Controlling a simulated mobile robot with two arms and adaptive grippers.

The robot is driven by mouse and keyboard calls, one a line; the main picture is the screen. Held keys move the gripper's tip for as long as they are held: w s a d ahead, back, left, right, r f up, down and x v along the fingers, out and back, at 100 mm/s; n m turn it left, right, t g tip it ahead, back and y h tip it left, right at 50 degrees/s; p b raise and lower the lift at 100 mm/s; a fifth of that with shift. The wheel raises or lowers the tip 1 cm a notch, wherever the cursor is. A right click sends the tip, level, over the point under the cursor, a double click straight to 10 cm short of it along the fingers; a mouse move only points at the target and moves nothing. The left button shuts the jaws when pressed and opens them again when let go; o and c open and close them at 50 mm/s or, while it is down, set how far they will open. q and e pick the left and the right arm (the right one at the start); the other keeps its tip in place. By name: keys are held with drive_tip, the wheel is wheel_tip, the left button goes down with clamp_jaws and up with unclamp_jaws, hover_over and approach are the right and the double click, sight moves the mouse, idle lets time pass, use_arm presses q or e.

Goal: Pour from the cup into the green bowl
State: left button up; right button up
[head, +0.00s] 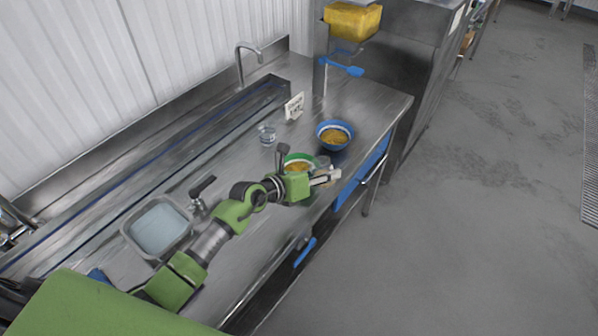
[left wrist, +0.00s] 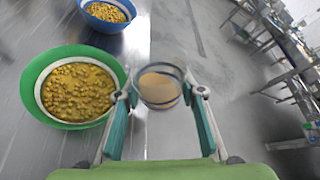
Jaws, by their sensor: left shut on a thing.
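My left gripper (head: 326,177) is shut on a clear cup (left wrist: 159,90), which shows between the fingers in the left wrist view with tan contents inside. In the head view the cup (head: 322,161) is small and partly hidden by the gripper. The green bowl (head: 287,158) stands on the steel counter beside the gripper, partly hidden by my arm. In the left wrist view the green bowl (left wrist: 80,124) is left of the cup, with a pale inner rim and lumpy yellow food. The cup is apart from the bowl's middle; its exact tilt is hard to tell. My right gripper is not in view.
A blue bowl (head: 322,127) with yellow food stands beyond the green bowl. A clear glass (head: 267,135) and a small sign (head: 294,107) stand behind. A metal basin (head: 157,228) is at the left. The counter's front edge runs close to the gripper, with open floor beyond.

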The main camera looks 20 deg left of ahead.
use_arm(q)
drive_tip(key=shift+w+a+r+n+h+b, duration=0.2)
drive_tip(key=shift+w+a+n+h+b, duration=0.25)
drive_tip(key=shift+b, duration=0.5)
drive_tip(key=shift+s+a+r+n, duration=0.1)
drive_tip(key=shift+s+r+n, duration=0.1)
drive_tip(key=shift+r+n, duration=0.15)
drive_tip(key=shift+r+n+h+b, duration=0.2)
drive_tip(key=shift+n+h+b, duration=0.1)
drive_tip(key=shift+b, duration=0.3)
drive_tip(key=shift+w+f+b, duration=0.1)
drive_tip(key=shift+f+b, duration=0.05)
drive_tip(key=shift+b, duration=0.25)
drive_tip(key=shift+f+n+g+h+b, duration=0.3)
drive_tip(key=shift+n+h+b, duration=0.25)
drive_tip(key=shift+b, duration=0.4)
drive_tip(key=shift+a+r+n+h+b, duration=0.1)
drive_tip(key=shift+r+n+h+b, duration=0.2)
drive_tip(key=shift+r+n+b, duration=0.25)
drive_tip(key=shift+a+f+n+h+b, duration=0.1)
drive_tip(key=shift+f+n+h+b, duration=0.35)
drive_tip(key=shift+n+b, duration=0.4)
